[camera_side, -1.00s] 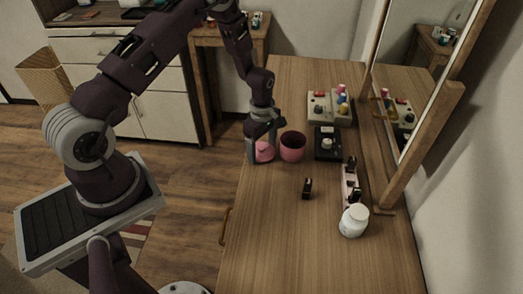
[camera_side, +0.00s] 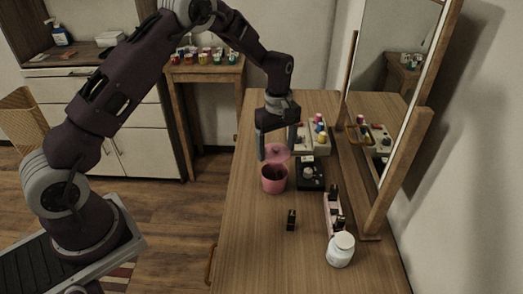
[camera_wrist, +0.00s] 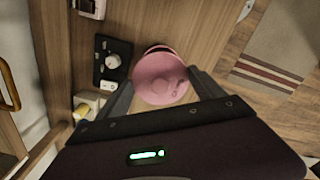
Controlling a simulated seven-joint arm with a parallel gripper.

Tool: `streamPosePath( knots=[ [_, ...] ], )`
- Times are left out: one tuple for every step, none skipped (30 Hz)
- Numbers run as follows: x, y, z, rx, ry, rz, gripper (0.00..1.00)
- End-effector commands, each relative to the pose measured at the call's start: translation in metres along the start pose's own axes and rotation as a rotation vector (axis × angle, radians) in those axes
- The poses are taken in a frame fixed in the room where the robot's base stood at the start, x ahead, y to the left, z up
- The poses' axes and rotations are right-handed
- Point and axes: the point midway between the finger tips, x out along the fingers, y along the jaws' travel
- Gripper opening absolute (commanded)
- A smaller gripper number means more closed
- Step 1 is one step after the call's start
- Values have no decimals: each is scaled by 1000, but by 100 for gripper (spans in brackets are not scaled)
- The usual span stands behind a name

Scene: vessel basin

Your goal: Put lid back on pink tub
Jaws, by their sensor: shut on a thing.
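The pink tub (camera_side: 273,184) stands upright and open on the wooden table, its dark inside showing in the side view. The pink lid (camera_side: 278,153) is between the fingers of my gripper (camera_side: 278,150), which is shut on it. The lid is in the air above the tub, apart from it and slightly toward its far side in the side view. In the wrist view the round lid (camera_wrist: 160,82) fills the space between the fingers and hides most of the tub (camera_wrist: 159,49); only an edge of the tub shows behind it.
A black device with a knob (camera_side: 310,174) stands just right of the tub. Behind it is a pale tray (camera_side: 312,137) with colored bottles. A small dark bottle (camera_side: 291,220), a pink rack (camera_side: 333,213) and a white jar (camera_side: 341,249) stand nearer. The mirror (camera_side: 380,110) rises at right.

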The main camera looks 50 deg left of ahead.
Motion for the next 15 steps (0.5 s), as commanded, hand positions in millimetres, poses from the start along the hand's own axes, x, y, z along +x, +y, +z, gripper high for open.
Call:
streamPosePath(
  knots=[
    [5,-1,0,-1,-1,-2,37],
    [9,-1,0,-2,-1,-2,37],
    [15,-1,0,-2,-2,-3,37],
    [18,-1,0,-2,-2,-3,37],
    [22,-1,0,-2,-1,-2,37],
    [28,-1,0,-2,-1,-3,37],
    [32,-1,0,-2,-1,-3,37],
    [35,-1,0,-2,-1,-2,37],
    [40,-1,0,-2,0,-2,37],
    [43,-1,0,-2,-1,-3,37],
    [46,-1,0,-3,-1,-2,37],
    [49,-1,0,-3,-1,-1,37],
    [51,-1,0,-3,-1,0,37],
    [53,-1,0,-4,-1,-1,37],
    [55,-1,0,-4,-1,-1,37]
  ],
)
